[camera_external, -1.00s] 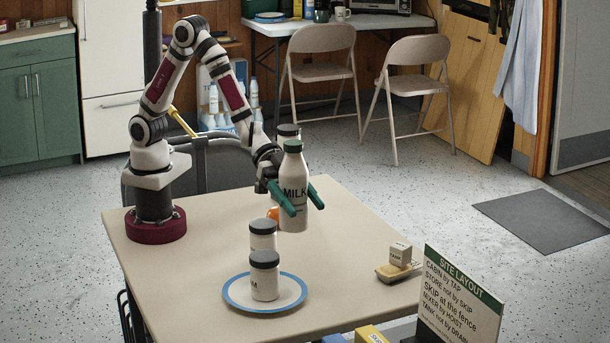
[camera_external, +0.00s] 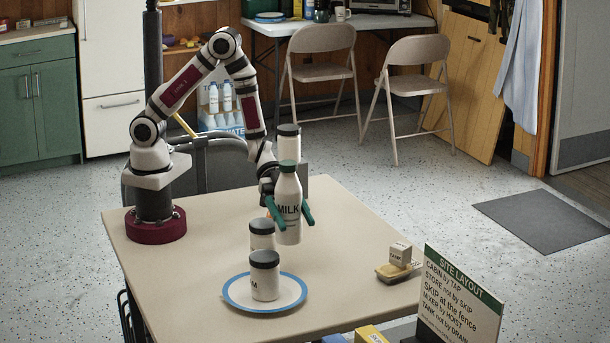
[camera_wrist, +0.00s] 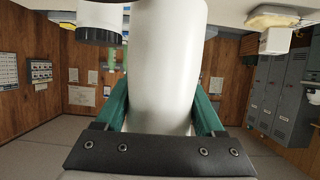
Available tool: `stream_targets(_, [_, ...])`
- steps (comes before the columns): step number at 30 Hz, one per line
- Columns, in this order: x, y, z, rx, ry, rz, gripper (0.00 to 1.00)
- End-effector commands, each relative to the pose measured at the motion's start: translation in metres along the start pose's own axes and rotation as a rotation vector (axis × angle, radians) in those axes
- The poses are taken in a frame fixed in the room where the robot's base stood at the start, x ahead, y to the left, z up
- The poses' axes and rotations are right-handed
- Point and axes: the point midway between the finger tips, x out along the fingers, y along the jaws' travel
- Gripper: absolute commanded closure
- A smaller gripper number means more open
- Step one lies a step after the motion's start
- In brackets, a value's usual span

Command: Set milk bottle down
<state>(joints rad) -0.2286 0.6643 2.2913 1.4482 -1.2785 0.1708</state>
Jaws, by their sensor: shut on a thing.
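The milk bottle (camera_external: 288,228) is white with a green cap and black lettering, and it is upright. My gripper (camera_external: 292,218) is shut on its body, with one green finger on each side. In the wrist view the white bottle (camera_wrist: 165,70) fills the middle between the green fingers (camera_wrist: 165,110). The bottle is over the table (camera_external: 200,270), behind the jars in the external view. I cannot tell whether its base touches the table.
A dark-lidded jar (camera_external: 265,282) is at a blue-rimmed plate (camera_external: 232,293), with another jar (camera_external: 261,241) behind it. A third jar (camera_external: 289,148) shows behind the bottle. A small block (camera_external: 400,252) sits on a yellowish piece (camera_external: 392,272) at right. The right-centre table is clear.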

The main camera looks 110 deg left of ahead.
Motion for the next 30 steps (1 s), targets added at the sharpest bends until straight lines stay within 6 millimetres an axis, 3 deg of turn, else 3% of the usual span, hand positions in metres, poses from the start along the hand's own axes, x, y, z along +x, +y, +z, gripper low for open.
stream_targets(4, [0.002,-0.041,0.025,-0.002,0.001,-0.004,1.00])
stream_targets(9, [0.005,-0.064,0.042,-0.002,0.001,-0.001,1.00])
stream_targets(15, [0.018,-0.065,0.075,-0.002,-0.002,0.002,1.00])
stream_targets(26, [0.020,-0.065,0.080,0.000,0.000,0.000,1.00])
stream_targets(27, [0.020,-0.065,0.080,0.000,-0.001,0.001,0.24])
stream_targets(30, [0.020,-0.065,0.080,0.000,-0.001,0.001,0.06])
